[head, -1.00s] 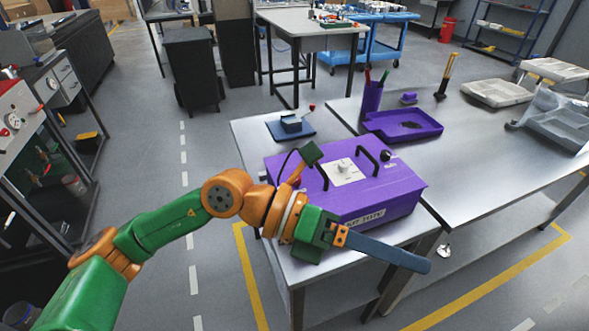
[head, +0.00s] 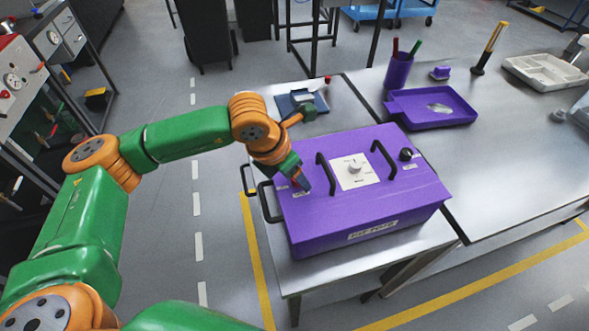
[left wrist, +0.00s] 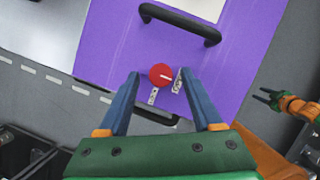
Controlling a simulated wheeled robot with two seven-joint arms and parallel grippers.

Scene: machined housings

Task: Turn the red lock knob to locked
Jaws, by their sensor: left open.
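The red lock knob (left wrist: 161,75) sits on top of the purple housing (head: 350,220), near its edge, in the left wrist view. Its white mark points right, toward one of two small labels (left wrist: 177,81); the other label (left wrist: 153,96) lies below it. I cannot read either label. My left gripper (head: 301,184) is over the housing's left part, and hides the knob in the head view. In the left wrist view its blue fingers (left wrist: 160,74) are open, one on each side of the knob, with gaps showing. My right gripper (left wrist: 265,96) shows small at the right, its fingers apart.
Black handles (head: 326,173) and a white dial plate (head: 355,170) stand on the housing, with a black knob (head: 406,154) at its far right. A purple tray (head: 430,107) and pen cup (head: 398,72) stand behind. The right table's middle is clear.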

